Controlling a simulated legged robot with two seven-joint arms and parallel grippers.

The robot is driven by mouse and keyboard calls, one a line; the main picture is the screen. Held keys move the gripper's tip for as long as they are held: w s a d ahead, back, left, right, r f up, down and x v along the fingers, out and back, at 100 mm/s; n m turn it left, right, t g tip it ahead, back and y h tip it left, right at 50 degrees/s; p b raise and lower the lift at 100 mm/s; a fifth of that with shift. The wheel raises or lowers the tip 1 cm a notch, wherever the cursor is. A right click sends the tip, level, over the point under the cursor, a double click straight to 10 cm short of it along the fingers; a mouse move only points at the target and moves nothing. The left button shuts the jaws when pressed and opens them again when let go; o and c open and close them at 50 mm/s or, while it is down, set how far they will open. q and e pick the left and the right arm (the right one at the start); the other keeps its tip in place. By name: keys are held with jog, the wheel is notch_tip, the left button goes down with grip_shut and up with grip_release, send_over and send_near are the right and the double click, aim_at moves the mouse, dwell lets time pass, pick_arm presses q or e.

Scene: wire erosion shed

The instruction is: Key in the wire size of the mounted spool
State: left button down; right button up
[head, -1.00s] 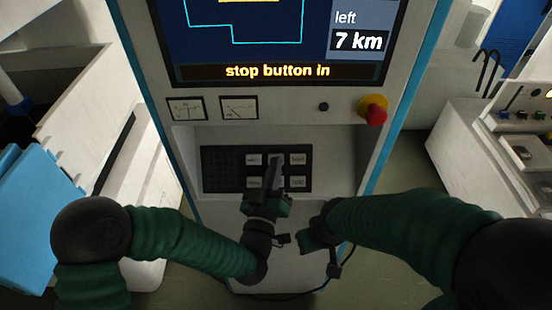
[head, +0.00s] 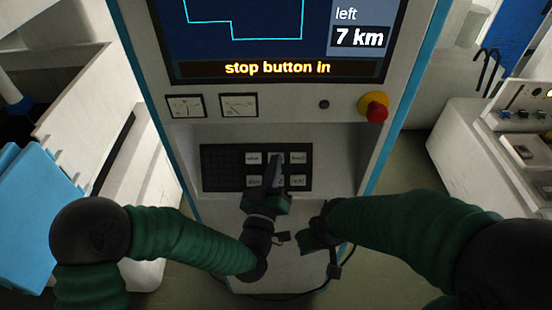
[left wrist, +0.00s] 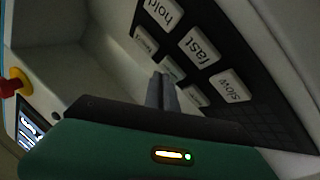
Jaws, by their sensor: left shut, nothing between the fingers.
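The keypad (head: 225,168) is a black panel in a recess of the grey machine front, with two rows of pale keys on its right part. My left gripper (head: 276,160) is shut and empty, its fingers in front of the middle keys and hiding part of them. In the left wrist view the fingertips (left wrist: 162,80) are close to a middle key (left wrist: 172,67); touch cannot be told. Keys there read hold (left wrist: 160,14), fast (left wrist: 199,46) and slow (left wrist: 231,86). My right gripper (head: 316,230) is right of the left one, below the keypad; its fingers are unclear. No spool shows.
The screen (head: 260,40) above reads "stop button in" and "left 7 km". A red stop button (head: 374,107) on a yellow base sits right of two dial gauges (head: 212,105). A bench with switches (head: 520,114) stands at right.

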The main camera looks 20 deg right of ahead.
pick_arm(q)
jog(key=shift+w+f+b, duration=0.2)
jog(key=shift+w+b, duration=0.1)
jog(key=shift+b, duration=0.05)
dwell(0.6)
dwell(0.3)
jog(key=shift+s+a+r+p, duration=0.1)
jog(key=shift+s+r+p, duration=0.2)
jog(key=shift+s+r, duration=0.25)
jog(key=shift+s, duration=0.15)
jog(key=s+r, duration=0.1)
jog(key=s+p, duration=0.1)
jog(key=s+a+r+p, duration=0.1)
jog(key=shift+s+r, duration=0.35)
jog(key=shift+s, duration=0.05)
dwell(2.3)
